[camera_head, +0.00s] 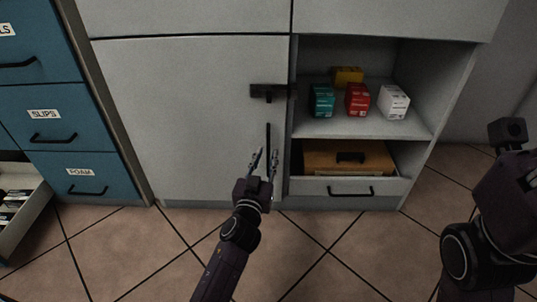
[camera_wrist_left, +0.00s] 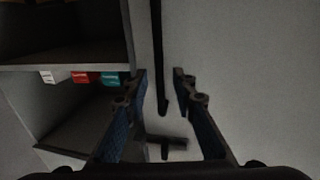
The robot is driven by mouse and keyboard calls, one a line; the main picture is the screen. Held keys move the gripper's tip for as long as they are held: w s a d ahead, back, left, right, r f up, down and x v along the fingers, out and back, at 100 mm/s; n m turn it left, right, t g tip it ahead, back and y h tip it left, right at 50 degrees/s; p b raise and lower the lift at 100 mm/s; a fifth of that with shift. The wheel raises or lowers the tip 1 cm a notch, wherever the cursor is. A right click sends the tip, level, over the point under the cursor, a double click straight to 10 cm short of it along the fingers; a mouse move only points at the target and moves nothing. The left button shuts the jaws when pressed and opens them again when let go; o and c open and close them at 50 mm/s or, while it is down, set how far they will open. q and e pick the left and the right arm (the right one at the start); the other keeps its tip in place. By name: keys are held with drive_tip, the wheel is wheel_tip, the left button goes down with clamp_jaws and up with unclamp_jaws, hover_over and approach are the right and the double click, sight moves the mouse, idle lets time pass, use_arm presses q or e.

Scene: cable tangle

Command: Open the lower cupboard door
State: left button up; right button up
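The lower cupboard door (camera_head: 180,115) is a flat light grey panel and looks shut. A thin upright black bar handle (camera_head: 268,138) sits near its right edge. Above the handle, a dark latch (camera_head: 268,92) lies crosswise, reaching to the door's right edge. My left gripper (camera_head: 264,155) is open at the lower end of the handle. In the left wrist view the handle (camera_wrist_left: 159,60) shows between the two spread fingers (camera_wrist_left: 163,85); I cannot tell whether they touch it. The latch also shows there (camera_wrist_left: 172,142). My right arm shows at the right, but its fingers are not visible.
Right of the door is an open shelf (camera_head: 355,125) with several small boxes, and below it a partly open drawer (camera_head: 350,187) with a brown case (camera_head: 348,157). Blue drawers (camera_head: 45,100) stand at left, one open low down. The tiled floor (camera_head: 150,250) before the door looks clear.

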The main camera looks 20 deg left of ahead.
use_arm(q)
drive_tip(key=shift+w+a+b, duration=0.1)
drive_tip(key=shift+w+b, duration=0.25)
drive_tip(key=shift+w, duration=1.05)
clamp_jaws()
